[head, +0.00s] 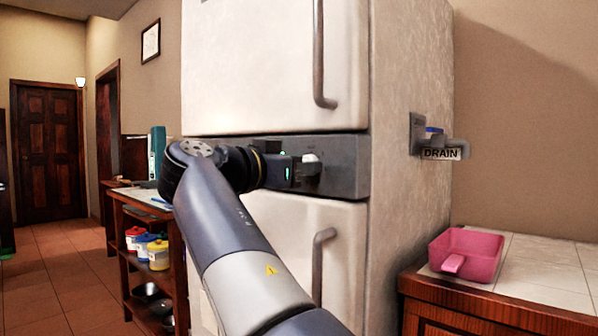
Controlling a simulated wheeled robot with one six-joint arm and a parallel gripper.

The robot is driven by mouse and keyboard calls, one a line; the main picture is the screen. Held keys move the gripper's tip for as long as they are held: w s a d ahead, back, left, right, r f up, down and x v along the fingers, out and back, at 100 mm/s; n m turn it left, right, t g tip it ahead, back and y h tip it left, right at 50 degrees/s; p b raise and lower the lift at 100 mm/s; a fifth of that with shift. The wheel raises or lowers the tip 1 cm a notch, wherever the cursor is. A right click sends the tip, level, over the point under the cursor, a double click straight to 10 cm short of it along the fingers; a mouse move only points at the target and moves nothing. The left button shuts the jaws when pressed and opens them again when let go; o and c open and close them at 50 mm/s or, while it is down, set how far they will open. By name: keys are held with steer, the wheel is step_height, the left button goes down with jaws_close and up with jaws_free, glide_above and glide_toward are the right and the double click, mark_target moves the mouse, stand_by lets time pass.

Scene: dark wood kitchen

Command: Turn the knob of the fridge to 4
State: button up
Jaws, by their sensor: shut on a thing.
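The white fridge (412,120) stands in the middle of the head view, with a dark grey panel (345,165) between its upper and lower doors. A pale knob (312,165) sits on this panel. My gripper (300,168) reaches the panel from the left and is shut on the knob. My arm comes up from the bottom of the picture and covers the left part of the panel and of the lower door. The knob's markings and the number it points at cannot be read.
Vertical handles stick out from the upper door (320,60) and the lower door (320,262). A pipe fitting with a DRAIN sign (441,153) is on the fridge's right side. A pink pan (467,255) rests on the tiled counter at right. A shelf with tubs (158,254) stands at left.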

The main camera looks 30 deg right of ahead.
stand_by(0.4)
steer(key=o, duration=1)
steer(key=shift+c, duration=0.2)
steer(key=p+v, duration=0.2)
steer(key=v, duration=0.8)
steer(key=shift+a, duration=0.4)
steer(key=shift+s, duration=0.15)
steer(key=b+x, duration=0.2)
steer(key=x, duration=0.9)
steer(key=shift+a, duration=0.1)
